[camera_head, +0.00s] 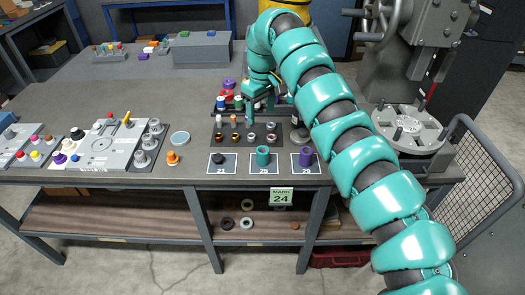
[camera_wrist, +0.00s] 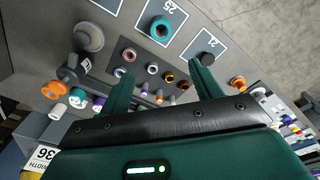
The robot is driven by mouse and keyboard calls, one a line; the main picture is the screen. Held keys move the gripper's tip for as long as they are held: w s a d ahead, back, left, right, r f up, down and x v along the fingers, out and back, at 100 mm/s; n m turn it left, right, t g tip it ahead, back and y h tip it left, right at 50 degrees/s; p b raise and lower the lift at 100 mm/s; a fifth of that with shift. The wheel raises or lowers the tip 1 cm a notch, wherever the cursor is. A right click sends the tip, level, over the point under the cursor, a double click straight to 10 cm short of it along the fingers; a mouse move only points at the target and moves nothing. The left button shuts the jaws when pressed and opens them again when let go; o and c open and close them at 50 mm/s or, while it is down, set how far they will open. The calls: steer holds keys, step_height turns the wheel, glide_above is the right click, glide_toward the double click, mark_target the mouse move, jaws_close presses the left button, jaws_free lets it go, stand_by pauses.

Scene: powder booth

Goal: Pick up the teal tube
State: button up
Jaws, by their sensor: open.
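The teal tube (camera_head: 262,155) stands upright on the card marked 25 at the front edge of the table, between a dark piece (camera_head: 219,159) on card 21 and a purple tube (camera_head: 306,156) on card 29. In the wrist view the teal tube (camera_wrist: 161,30) shows its open round top, beyond and between the fingertips. My gripper (camera_wrist: 160,68) is open and empty above the dark tray of small parts, apart from the tube. In the head view my gripper (camera_head: 262,103) is partly hidden by my arm, behind the tube.
The dark tray (camera_head: 226,128) holds several small rings and pegs behind the cards. An orange knob (camera_head: 172,158) and a pale disc (camera_head: 180,138) sit left. A grey fixture plate (camera_head: 105,144) lies further left. A grey machine with a round plate (camera_head: 410,128) stands right.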

steer(key=s, duration=0.1)
steer(key=p, duration=0.3)
glide_toward(263, 155)
steer(key=shift+g, duration=0.4)
steer(key=w+f, duration=0.1)
steer(key=f, duration=0.3)
steer(key=w+f, duration=0.1)
steer(key=f, duration=0.2)
steer(key=shift+w+a, duration=0.15)
steer(key=shift+w, duration=0.15)
steer(key=shift+w+f+p, duration=0.15)
steer(key=shift+f+p, duration=1.4)
steer(key=shift+f, duration=1.1)
steer(key=c, duration=1.1)
steer(key=shift+c, duration=0.2)
